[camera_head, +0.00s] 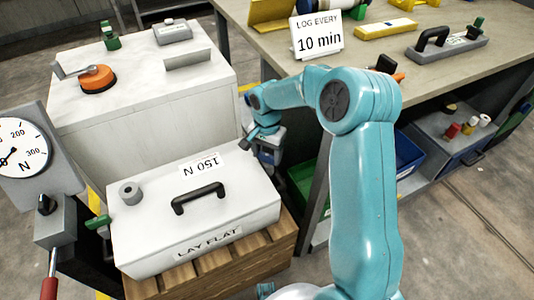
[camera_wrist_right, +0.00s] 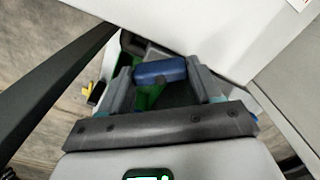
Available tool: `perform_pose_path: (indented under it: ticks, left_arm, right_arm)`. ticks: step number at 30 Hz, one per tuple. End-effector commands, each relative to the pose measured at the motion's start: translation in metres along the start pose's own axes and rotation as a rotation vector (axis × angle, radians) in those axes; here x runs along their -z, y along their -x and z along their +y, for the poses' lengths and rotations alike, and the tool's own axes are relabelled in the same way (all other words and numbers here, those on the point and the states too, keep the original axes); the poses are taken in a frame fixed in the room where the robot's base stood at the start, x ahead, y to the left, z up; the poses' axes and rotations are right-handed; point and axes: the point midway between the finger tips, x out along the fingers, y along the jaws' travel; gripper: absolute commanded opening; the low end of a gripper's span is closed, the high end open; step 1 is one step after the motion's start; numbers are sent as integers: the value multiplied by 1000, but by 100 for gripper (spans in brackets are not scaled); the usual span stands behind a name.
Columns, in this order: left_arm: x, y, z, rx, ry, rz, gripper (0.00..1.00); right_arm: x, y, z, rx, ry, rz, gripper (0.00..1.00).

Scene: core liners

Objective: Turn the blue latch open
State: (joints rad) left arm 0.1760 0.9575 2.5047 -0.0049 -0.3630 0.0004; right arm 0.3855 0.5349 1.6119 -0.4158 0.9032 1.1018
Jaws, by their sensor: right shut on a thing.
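The blue latch (camera_wrist_right: 160,72) shows in the right wrist view as a short, rounded blue bar between my gripper's two grey fingers. My right gripper (camera_wrist_right: 161,84) is shut on it. In the head view my teal right arm reaches over to the far right corner of the white box, and the right gripper (camera_head: 266,146) points down there beside the box. The latch cannot be made out in the head view, where the gripper and wrist cover that spot. How far the latch is turned cannot be told. My left gripper is not in view.
A white handled box (camera_head: 245,208) marked "LAY FLAT" lies on a wooden pallet (camera_head: 270,258). Behind it stands a white cabinet (camera_head: 140,125) with an orange knob (camera_head: 98,79). A workbench (camera_head: 400,75) stands right, close to my arm. A force gauge (camera_head: 20,150) stands left.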

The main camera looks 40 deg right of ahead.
Motion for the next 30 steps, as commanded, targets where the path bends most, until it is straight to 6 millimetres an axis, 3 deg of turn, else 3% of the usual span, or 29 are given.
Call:
perform_pose_path:
  ticks: [15,30]
  left_arm:
    - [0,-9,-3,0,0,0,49]
    - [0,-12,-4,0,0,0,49]
  right_arm:
    - [2,0,0,4,-446,5,33]
    - [2,1,0,4,-642,5,33]
